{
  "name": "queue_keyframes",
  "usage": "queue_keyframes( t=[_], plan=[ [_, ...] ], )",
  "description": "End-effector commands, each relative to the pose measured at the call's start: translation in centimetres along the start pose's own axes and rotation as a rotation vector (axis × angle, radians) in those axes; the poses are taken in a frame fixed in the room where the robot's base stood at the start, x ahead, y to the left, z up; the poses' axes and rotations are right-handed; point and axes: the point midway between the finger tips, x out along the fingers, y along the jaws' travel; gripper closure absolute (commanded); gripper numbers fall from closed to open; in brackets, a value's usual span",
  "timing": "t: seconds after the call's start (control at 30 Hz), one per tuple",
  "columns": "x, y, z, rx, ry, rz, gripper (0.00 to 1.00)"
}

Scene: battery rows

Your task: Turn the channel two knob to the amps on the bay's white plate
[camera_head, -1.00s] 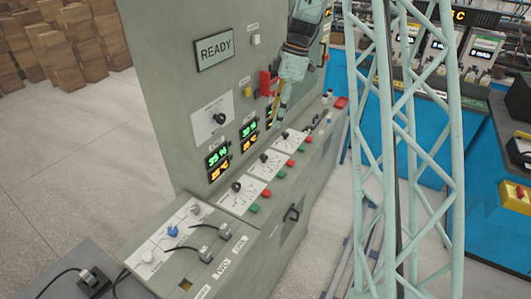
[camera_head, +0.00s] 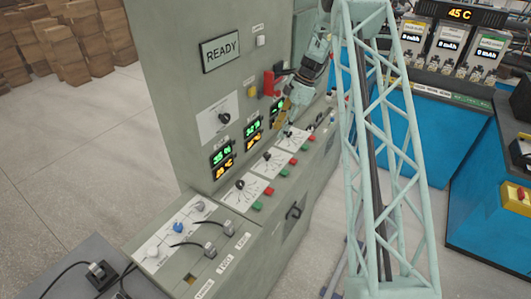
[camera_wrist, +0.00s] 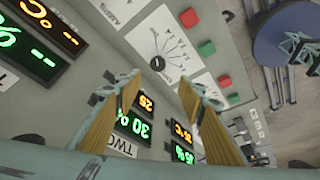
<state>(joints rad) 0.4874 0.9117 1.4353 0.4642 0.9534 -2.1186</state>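The grey bay carries a row of white plates on its sloped front. The channel two plate (camera_head: 275,165) appears to be the middle one, with a black knob (camera_head: 267,155). In the wrist view that plate (camera_wrist: 170,40) has fanned lines, and its knob (camera_wrist: 157,63) shows just beyond the gap between my fingers. Its small markings and the knob's pointing are too fine to read. My gripper (camera_wrist: 158,88) is open and empty, fingers apart on either side of the view. In the head view my gripper (camera_head: 289,105) hangs above the sloped row, clear of the knob.
Lit displays stand behind the knobs, including the one labelled TWO (camera_wrist: 135,122). Green (camera_wrist: 207,47) and red (camera_wrist: 188,19) buttons sit beside the plates. A red lever (camera_head: 271,83) is on the upright panel near my gripper. Cabled plugs (camera_head: 210,250) are at the near end.

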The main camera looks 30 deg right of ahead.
Motion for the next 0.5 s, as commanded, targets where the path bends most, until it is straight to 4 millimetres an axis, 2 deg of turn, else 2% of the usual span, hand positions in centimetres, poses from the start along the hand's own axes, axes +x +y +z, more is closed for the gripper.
queue_keyframes(
  t=[0.13, 0.5],
  plan=[
    [0.37, 0.53, 0.38, 0.0, 0.006, 0.007, 0.64],
    [0.37, 0.48, 0.34, 0.0, 0.005, 0.007, 0.64]
  ],
)
